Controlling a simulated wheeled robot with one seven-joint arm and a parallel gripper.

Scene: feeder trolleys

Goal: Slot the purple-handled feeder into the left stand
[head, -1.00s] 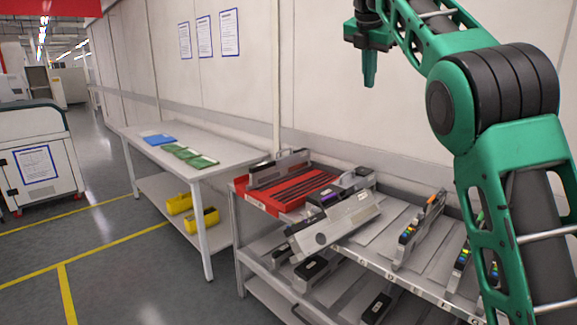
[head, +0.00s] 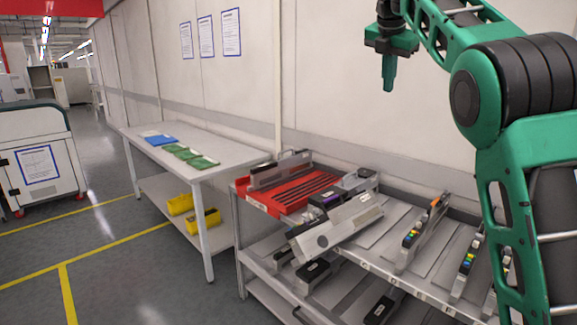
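The purple-handled feeder (head: 326,201) shows as a dark body with a small purple patch near the middle of the trolley top. A light grey, tilted feeder-like piece (head: 340,226) lies in front of it and hides part of it; I cannot tell whether they are one unit. The red slotted stand (head: 262,206) is at the trolley's left end, with a grey feeder (head: 279,170) upright along its left side. My gripper (head: 388,84) points down in the air, above and behind the trolley in the picture, apart from the feeders. Its fingers overlap, so their opening is unclear.
The trolley (head: 392,270) has several lanes to the right, with an orange-tipped feeder (head: 425,232) and others. Dark feeders (head: 313,273) lie on its lower shelf. A table (head: 228,158) with green boards (head: 188,155) stands left. My arm covers the right side.

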